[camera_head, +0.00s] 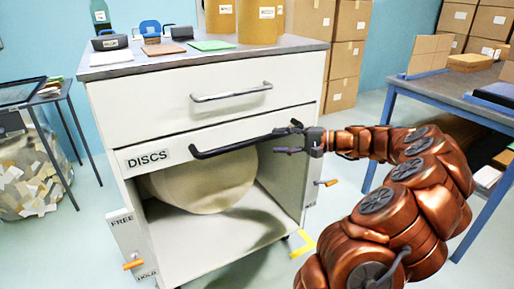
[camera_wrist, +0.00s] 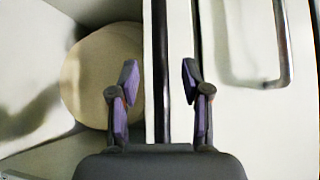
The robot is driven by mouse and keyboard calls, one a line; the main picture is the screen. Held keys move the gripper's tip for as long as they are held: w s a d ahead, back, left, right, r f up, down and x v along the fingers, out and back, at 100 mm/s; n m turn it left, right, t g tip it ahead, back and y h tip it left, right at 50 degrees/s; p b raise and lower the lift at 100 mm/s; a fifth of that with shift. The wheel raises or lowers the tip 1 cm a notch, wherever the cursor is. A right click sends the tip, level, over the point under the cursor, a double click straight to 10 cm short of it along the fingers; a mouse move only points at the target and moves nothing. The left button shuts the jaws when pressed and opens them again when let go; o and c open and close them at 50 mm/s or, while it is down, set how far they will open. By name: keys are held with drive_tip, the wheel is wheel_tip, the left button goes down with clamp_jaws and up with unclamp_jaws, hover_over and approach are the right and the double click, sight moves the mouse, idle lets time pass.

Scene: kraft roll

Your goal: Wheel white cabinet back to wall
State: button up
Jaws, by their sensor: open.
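The white cabinet (camera_head: 230,105) stands in the middle of the head view, away from the blue wall. It has a grey handle (camera_head: 231,93) on its upper drawer and a long dark handle (camera_head: 235,144) beside the DISCS label (camera_head: 147,158). My gripper (camera_head: 288,138) is open at the right end of the dark handle. In the wrist view a dark bar (camera_wrist: 161,60) runs between the open fingers (camera_wrist: 160,78), with gaps on both sides. An orange lever (camera_head: 133,264) at the lower left sits near the HOLD label (camera_head: 147,276). Another orange lever (camera_head: 327,183) is on the right.
A large round disc (camera_head: 200,183) is in the open lower compartment. Stacked cartons (camera_head: 348,55) stand behind the cabinet. A blue-legged table (camera_head: 425,90) is on the right; a bin of paper scraps (camera_head: 30,180) is on the left. A yellow floor mark (camera_head: 303,243) lies by the cabinet.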

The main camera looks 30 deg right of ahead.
sight(262, 140)
drive_tip(key=b+x, duration=0.1)
drive_tip(key=x, duration=0.6)
drive_tip(key=shift+a+b, duration=0.2)
drive_tip(key=shift+b, duration=0.1)
drive_tip(key=shift+c, duration=0.2)
clamp_jaws()
